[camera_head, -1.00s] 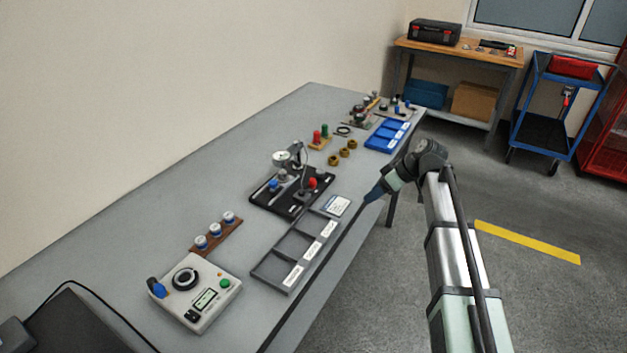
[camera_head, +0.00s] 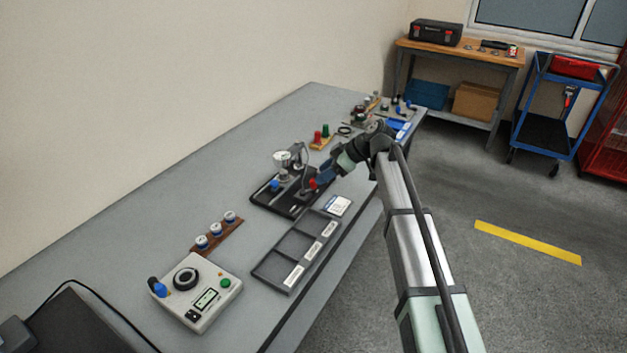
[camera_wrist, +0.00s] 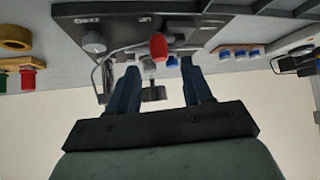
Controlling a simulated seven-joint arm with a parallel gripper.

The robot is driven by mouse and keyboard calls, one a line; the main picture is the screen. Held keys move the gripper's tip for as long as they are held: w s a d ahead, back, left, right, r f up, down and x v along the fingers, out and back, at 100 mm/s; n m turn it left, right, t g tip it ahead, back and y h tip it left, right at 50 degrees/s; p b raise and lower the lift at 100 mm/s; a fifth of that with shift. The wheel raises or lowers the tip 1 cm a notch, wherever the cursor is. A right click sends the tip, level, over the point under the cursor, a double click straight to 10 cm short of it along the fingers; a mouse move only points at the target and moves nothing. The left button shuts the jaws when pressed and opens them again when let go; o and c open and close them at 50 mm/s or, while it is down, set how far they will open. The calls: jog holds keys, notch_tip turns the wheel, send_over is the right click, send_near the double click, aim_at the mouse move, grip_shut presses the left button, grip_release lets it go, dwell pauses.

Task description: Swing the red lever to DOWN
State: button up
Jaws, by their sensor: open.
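The red lever (camera_head: 313,184) has a red knob and stands on the black fixture plate (camera_head: 266,201) in the middle of the table. In the wrist view the red knob (camera_wrist: 158,47) shows just beyond and between my open fingertips. My gripper (camera_head: 320,179) is right beside the knob in the head view, and its two blue fingers (camera_wrist: 158,75) are apart with nothing held. Whether a finger touches the lever I cannot tell. The lever's lower part is mostly hidden.
A dial gauge (camera_head: 281,157) on a stand rises at the plate's back. A grey compartment tray (camera_head: 262,277) lies in front, beside a labelled card (camera_head: 338,205). Red and green posts (camera_head: 321,135) stand behind. A control box (camera_head: 195,290) is at the front left.

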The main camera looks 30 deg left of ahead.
jog(key=shift+x, duration=2.6)
jog(key=shift+c, duration=0.4)
grip_shut()
